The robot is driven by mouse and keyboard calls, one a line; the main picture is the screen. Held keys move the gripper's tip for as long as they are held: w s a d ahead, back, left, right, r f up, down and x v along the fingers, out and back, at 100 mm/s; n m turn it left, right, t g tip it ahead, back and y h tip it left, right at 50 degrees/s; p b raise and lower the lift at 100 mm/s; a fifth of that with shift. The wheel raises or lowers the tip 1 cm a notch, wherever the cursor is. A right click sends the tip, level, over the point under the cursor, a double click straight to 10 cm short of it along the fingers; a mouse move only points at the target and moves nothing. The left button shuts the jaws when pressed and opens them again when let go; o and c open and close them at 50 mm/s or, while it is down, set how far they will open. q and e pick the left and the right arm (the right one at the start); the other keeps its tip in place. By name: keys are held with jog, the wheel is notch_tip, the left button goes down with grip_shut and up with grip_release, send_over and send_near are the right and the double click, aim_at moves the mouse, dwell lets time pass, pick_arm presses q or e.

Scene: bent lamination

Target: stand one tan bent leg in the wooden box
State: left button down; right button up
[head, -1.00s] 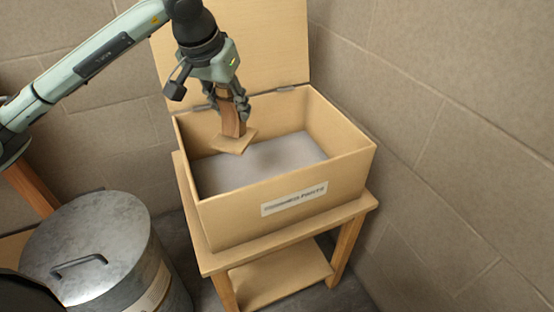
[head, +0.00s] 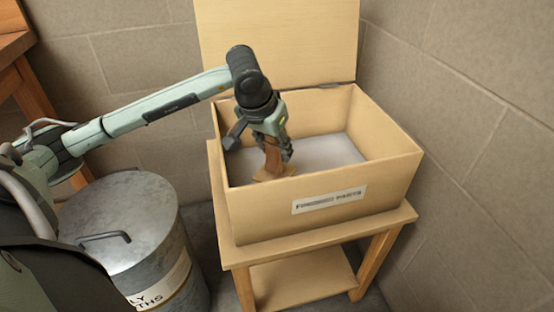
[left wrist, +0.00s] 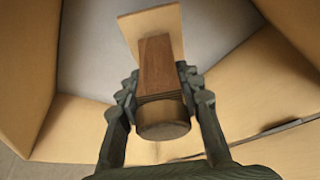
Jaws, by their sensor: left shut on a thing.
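The wooden box (head: 400,182) stands open on a small wooden table, with its lid raised at the back and a label on its front. Its floor is light grey. My left gripper (head: 277,150) points down inside the box, toward its left side. It is shut on the tan bent leg (head: 272,160), which is upright with its flat foot low in the box. In the left wrist view the leg (left wrist: 158,70) sits between the fingers, its round end toward me. I cannot tell whether the foot touches the floor. My right gripper is not in view.
A metal bin (head: 130,225) with a handled lid stands left of the table (head: 240,252). Block walls (head: 470,110) rise behind and to the right. The box floor (head: 335,150) right of the leg is clear.

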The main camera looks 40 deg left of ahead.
aim_at(273, 152)
pick_arm(q)
jog(key=shift+f, duration=1.6)
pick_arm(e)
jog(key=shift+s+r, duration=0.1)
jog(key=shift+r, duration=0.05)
pick_arm(q)
jog(key=shift+f, duration=0.1)
jog(key=c, duration=1)
grip_release()
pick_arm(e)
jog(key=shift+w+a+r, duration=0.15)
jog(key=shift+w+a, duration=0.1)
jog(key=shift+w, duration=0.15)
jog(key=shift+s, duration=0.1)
pick_arm(q)
jog(key=v, duration=1.2)
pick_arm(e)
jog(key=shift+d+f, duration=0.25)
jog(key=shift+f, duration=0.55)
